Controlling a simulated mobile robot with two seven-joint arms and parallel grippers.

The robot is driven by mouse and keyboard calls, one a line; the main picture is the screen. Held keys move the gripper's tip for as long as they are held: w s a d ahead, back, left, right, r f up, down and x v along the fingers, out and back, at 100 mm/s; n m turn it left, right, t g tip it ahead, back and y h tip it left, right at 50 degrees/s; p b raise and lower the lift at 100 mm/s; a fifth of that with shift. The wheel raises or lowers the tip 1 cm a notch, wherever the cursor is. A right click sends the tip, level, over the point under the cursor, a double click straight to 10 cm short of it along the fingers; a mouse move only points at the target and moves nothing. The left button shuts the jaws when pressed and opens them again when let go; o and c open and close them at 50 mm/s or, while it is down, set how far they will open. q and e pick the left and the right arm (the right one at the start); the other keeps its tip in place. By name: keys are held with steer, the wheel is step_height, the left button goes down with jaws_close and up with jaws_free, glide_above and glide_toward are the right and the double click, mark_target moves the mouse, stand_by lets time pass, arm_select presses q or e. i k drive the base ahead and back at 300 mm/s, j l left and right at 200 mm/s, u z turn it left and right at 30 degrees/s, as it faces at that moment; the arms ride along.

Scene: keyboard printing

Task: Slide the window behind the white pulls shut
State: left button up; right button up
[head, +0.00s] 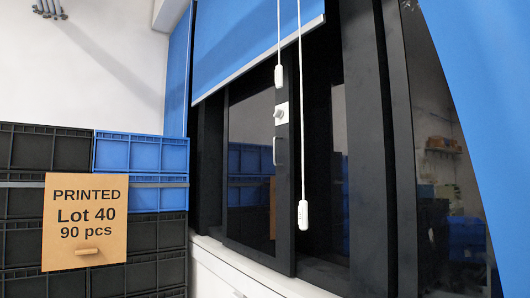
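The window has a black frame and a dark sliding pane (250,175). A white handle (275,151) and a white square latch with a knob (281,113) sit on the pane's right upright. Two white pulls hang on cords in front of it. The upper pull (279,76) hangs just above the latch; the lower pull (303,214) hangs lower and slightly right of the upright. Right of that upright is a dark strip, then a reflective or see-through area (339,165); I cannot tell whether it is glass or a gap. Neither gripper is in view.
A blue roller blind (245,40) covers the window's top. A white sill (255,268) runs below. Black and blue crates (141,153) are stacked at left, with a tan card (85,222) reading "PRINTED Lot 40 90 pcs". Blue material (485,90) hangs at right.

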mark_target(258, 220)
steer(key=i+j+z, duration=0.1)
steer(key=i+j, duration=0.45)
steer(key=i+j+z, duration=0.1)
steer(key=i+j, duration=0.45)
steer(key=j, duration=0.3)
